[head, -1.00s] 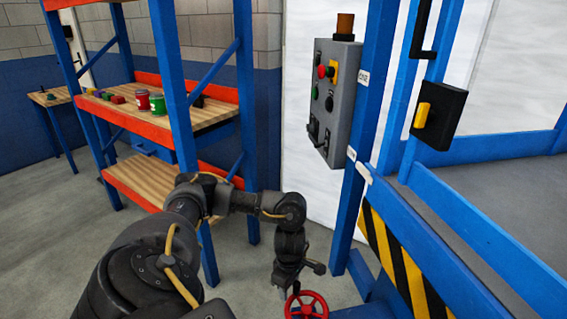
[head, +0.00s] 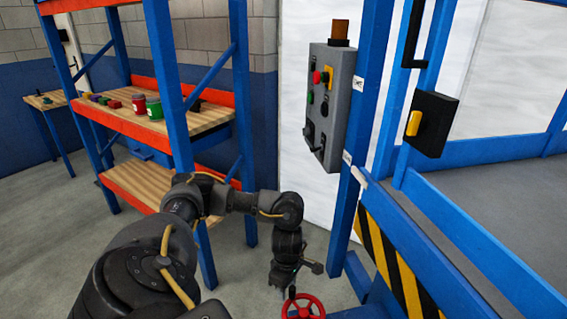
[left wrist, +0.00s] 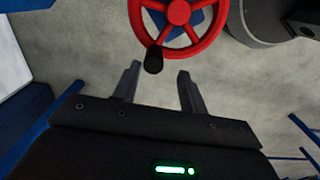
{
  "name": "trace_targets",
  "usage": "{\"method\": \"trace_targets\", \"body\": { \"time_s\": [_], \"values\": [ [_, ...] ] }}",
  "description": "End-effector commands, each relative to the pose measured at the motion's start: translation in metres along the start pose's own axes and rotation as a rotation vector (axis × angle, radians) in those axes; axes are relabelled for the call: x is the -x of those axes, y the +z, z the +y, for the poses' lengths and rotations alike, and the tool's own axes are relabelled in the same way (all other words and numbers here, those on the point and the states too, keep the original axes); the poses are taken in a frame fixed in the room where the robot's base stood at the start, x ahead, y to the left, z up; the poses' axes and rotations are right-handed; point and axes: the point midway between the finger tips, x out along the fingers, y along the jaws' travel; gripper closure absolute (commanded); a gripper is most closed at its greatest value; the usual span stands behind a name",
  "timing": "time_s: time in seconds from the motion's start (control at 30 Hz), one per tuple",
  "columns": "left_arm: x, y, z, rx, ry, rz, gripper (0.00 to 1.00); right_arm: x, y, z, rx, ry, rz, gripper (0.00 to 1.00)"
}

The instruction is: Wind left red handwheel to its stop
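The red handwheel (head: 303,308) is at the bottom edge of the head view, partly cut off. It also shows in the left wrist view (left wrist: 180,12), with a dark knob (left wrist: 153,59) on its rim at the lower left. My left gripper (left wrist: 158,70) is open, its two fingers pointing toward the wheel. The knob appears just beyond the fingertips, in line with the gap between them, and nothing is held. In the head view my left arm reaches down to beside the wheel, and the fingers are hardly visible there. My right gripper is not in view.
A grey control box (head: 330,105) with buttons and an amber lamp hangs on a blue post. A yellow-handled black switch (head: 430,123) is to its right. A blue shelf with an orange-edged board (head: 205,122) holds cans at left. A striped blue frame (head: 390,255) stands right of the wheel.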

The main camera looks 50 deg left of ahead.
Motion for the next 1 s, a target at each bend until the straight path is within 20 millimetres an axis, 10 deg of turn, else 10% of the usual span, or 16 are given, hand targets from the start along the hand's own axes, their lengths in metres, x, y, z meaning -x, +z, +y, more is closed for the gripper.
{"method": "trace_targets", "body": {
  "time_s": [1.0],
  "values": [
    [0.068, 0.0, 0.0, -0.001, 0.0, 0.0, 0.58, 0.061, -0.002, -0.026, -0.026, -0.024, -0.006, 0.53]
  ]
}}
